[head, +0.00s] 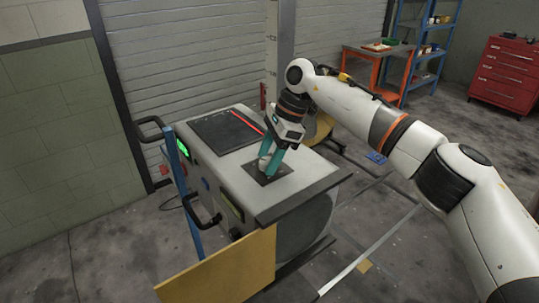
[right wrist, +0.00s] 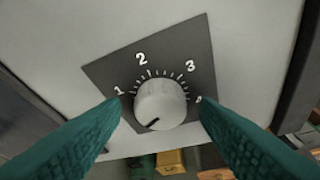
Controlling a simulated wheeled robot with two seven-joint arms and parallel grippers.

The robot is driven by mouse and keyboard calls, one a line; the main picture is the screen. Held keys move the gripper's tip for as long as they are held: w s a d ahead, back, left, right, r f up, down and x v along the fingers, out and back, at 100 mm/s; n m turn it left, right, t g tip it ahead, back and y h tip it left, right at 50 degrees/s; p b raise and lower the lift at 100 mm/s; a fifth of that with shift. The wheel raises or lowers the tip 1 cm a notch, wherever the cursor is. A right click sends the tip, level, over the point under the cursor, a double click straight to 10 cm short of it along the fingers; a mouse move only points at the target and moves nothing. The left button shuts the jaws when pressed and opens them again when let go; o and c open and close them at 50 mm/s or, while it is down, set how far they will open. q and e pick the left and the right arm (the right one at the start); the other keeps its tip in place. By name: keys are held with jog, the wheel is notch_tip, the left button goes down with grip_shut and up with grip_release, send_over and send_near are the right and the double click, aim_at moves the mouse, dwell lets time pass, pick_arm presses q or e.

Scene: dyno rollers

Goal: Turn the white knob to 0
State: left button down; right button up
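The white knob (right wrist: 163,102) sits on a dark square dial plate (right wrist: 112,70). The plate shows 1, 2 and 3 around a ring of ticks, with another mark partly hidden at the right finger. The knob's dark pointer line points to the lower left, below the 1; no 0 is visible. In the head view the dial plate (head: 284,171) is on top of the grey machine (head: 236,172). My right gripper (head: 270,161) is over the plate, its teal fingers pointing down. In the right wrist view its fingers are apart on either side of the knob, with gaps visible. My left gripper is not visible.
The machine top also has a dark panel with a red strip (head: 247,122). Black handles (head: 203,216) and a green display (head: 183,148) are on its front side. A yellow board (head: 222,272) stands at the near corner. A red drawer cabinet (head: 505,73) is far right.

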jog(key=shift+w+d+r, duration=0.1)
jog(key=shift+r, duration=0.15)
jog(key=s+b+v, duration=0.1)
jog(key=v, duration=1)
jog(key=shift+w+r+b, duration=0.25)
jog(key=shift+w+b, duration=0.1)
jog(key=shift+w, duration=0.05)
